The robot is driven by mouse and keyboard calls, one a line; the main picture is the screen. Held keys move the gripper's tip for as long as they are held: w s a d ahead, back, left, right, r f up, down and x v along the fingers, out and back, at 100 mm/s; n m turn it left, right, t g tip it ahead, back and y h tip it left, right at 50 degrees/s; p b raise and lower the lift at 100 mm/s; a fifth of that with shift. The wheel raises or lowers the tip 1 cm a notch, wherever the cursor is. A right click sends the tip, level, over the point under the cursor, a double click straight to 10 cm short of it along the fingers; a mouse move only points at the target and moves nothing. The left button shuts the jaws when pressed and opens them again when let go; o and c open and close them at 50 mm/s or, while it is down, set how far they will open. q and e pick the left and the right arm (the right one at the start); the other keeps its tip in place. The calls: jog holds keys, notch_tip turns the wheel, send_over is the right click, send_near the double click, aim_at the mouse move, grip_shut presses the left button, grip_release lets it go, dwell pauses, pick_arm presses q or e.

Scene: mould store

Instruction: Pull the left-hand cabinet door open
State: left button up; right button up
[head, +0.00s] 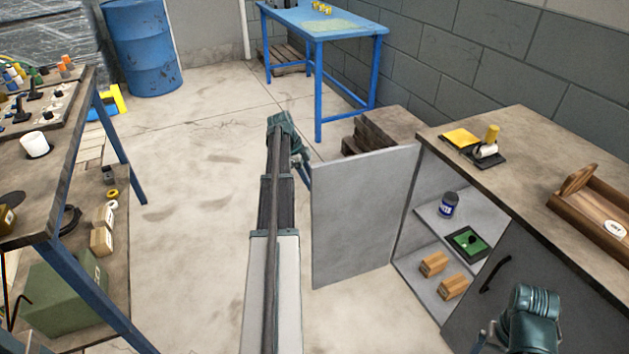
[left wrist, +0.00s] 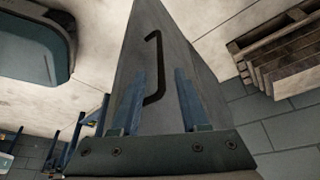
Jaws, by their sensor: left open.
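The left-hand cabinet door (head: 362,215) stands wide open, swung out from the cabinet, its pale inner face toward me in the head view. Its black bar handle is on the far face, hidden there; the left wrist view shows the handle (left wrist: 154,70) ahead of my fingers. My left gripper (head: 304,163) is at the door's free upper edge, on the far side. In the left wrist view its fingers (left wrist: 161,95) are apart, with the handle showing between them and nothing gripped. My right gripper (head: 484,338) is partly in view at lower right, by the shut right-hand door.
The open cabinet (head: 432,222) holds a blue tin (head: 448,204), a green-topped item (head: 467,242) and wooden blocks (head: 434,264). The right-hand door (head: 530,275) is shut. A workbench (head: 70,140) stands left, a blue table (head: 330,22) behind. Floor between is clear.

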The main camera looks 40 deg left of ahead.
pick_arm(q)
jog(key=p+v, duration=0.3)
jog(key=v, duration=0.2)
jog(key=shift+a+r+p, duration=0.1)
jog(key=shift+r+p, duration=0.05)
jog(key=shift+p, duration=0.25)
jog(key=shift+s, duration=0.1)
